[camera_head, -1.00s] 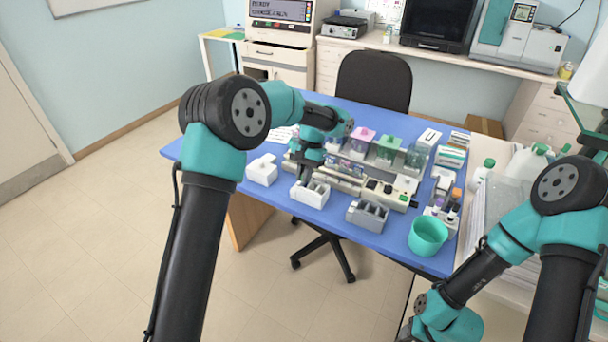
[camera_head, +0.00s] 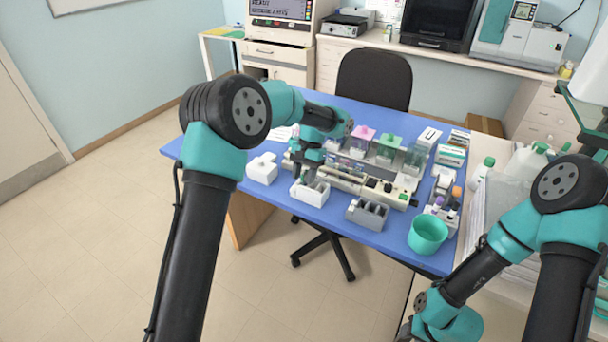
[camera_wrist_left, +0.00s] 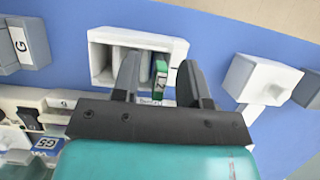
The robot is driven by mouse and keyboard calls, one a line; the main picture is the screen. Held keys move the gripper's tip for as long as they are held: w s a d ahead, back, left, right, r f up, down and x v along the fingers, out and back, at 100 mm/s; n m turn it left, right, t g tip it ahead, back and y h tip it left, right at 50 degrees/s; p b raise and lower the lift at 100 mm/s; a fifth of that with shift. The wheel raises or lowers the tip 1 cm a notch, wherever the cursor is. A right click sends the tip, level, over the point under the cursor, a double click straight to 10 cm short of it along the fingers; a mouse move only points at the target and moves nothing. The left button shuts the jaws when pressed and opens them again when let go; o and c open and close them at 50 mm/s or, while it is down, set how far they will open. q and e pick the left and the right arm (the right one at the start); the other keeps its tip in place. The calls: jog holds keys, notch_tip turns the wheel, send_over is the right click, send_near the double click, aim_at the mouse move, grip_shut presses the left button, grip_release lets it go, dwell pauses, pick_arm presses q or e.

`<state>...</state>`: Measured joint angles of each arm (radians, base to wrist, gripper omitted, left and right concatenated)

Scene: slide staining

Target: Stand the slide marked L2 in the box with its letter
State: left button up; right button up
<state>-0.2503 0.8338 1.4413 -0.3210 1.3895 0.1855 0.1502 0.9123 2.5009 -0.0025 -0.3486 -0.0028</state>
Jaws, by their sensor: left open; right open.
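A slide with a green end (camera_wrist_left: 160,75) shows in the left wrist view, on edge at the right part of a white compartment box (camera_wrist_left: 98,58). Its marking is too small to read. My left gripper (camera_wrist_left: 158,85) is open, with one finger on each side of the slide and apart from it. In the head view, the same white box (camera_head: 311,196) is at the table's front edge, with my left gripper (camera_head: 306,178) over it. The box's letter is not visible. My right gripper is not in view; only its arm shows at the lower right.
A grey compartment box (camera_head: 366,214) stands to the right, marked G in the left wrist view (camera_wrist_left: 20,45). A white block-like holder (camera_head: 262,170) stands to the left. The staining station (camera_head: 380,188) lies behind, and a teal cup (camera_head: 427,235) stands at the right.

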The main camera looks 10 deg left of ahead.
pick_arm(q)
jog(key=shift+r, duration=0.1)
jog(key=v, duration=1.7)
